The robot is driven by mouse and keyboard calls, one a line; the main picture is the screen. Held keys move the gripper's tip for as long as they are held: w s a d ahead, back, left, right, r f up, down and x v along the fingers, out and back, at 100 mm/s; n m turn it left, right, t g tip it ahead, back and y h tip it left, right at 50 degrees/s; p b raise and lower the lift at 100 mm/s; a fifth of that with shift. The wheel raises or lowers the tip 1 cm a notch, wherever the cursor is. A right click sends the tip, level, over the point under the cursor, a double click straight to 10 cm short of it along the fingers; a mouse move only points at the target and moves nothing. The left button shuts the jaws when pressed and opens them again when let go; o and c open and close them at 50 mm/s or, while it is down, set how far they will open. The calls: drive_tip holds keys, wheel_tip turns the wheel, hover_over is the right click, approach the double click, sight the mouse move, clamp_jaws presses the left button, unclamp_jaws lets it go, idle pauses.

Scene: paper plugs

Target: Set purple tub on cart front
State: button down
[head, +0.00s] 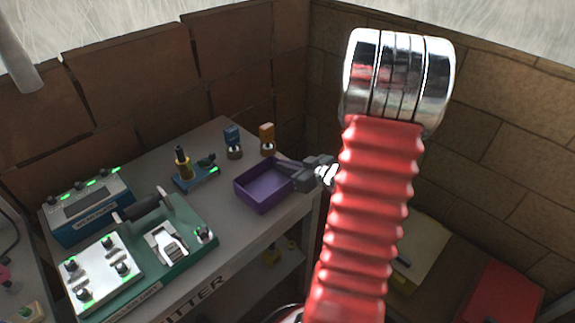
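The purple tub (250,200) is an open, empty-looking box. It is upright at the right part of the grey cart top (225,254), close to the right edge. My gripper (283,170) is dark grey and reaches in from the right. Its fingers are at the tub's right rim and overlap it in the picture. My red ribbed arm crosses in front, and I cannot tell whether the fingers are closed on the rim.
On the cart top, a green device (190,225) and a blue box with knobs (90,210) stand left of the tub. A small blue stand (196,177), a blue plug (232,137) and an orange plug (267,134) stand behind it. A lower shelf (262,280) shows below.

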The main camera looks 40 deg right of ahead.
drive_tip(key=c, duration=2.5)
unclamp_jaws()
drive_tip(key=shift+f, duration=0.15)
drive_tip(key=o, duration=0.5)
drive_tip(key=shift+s+d+r, duration=0.1)
drive_tip(key=shift+s+r, duration=0.3)
drive_tip(key=shift+s, duration=0.1)
drive_tip(key=v, duration=1.1)
